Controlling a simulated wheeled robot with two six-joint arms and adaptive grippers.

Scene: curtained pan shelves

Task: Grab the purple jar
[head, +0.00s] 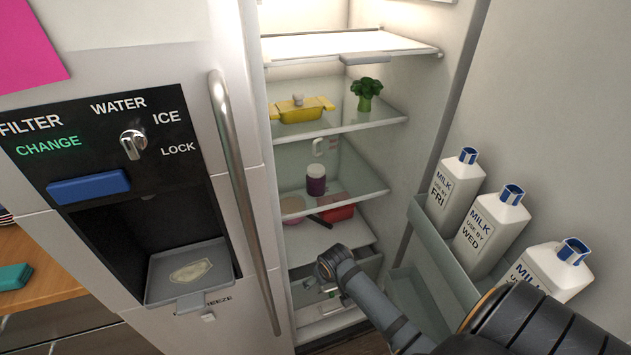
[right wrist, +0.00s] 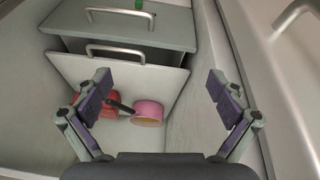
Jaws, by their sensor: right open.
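The purple jar (head: 316,185) with a pale lid stands upright on a middle glass shelf inside the open fridge in the head view. It is not visible in the right wrist view. My right gripper (head: 327,289) is below the jar and lower than its shelf, in front of the bottom drawers, with nothing between its fingers. In the right wrist view its two fingers (right wrist: 158,100) are spread wide apart. My left gripper is not in view.
Below the jar are a pink pan (right wrist: 149,113) and a red pan (head: 338,211). A yellow pot (head: 302,111) and broccoli (head: 367,92) are on the shelf above. Milk bottles (head: 490,228) stand in the door rack at right. Drawers (right wrist: 125,67) show in the wrist view.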

